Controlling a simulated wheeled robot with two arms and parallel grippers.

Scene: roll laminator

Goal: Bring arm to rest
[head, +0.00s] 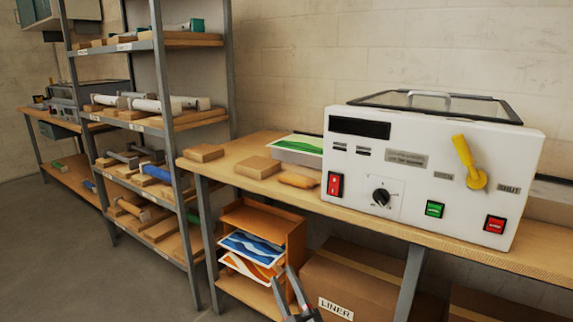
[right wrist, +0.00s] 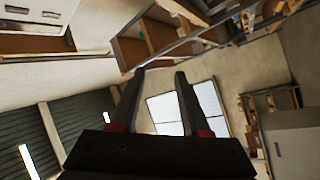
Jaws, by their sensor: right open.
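My right gripper (head: 291,296) shows at the bottom middle of the head view, in front of the lower shelf and below the bench top. Its two fingers stand apart with nothing between them. In the right wrist view the open fingers (right wrist: 158,95) point away into the room, and no object is near them. The white roll laminator (head: 430,165) stands on the bench, with a yellow lever (head: 466,160), a black dial (head: 381,196) and red and green buttons. The gripper is apart from it. My left gripper is not seen.
Below are an orange tray rack (head: 295,240) with printed sheets and a LINER box (head: 350,278). A metal shelf rack (head: 165,100) stands left. The floor (head: 60,260) at left is clear.

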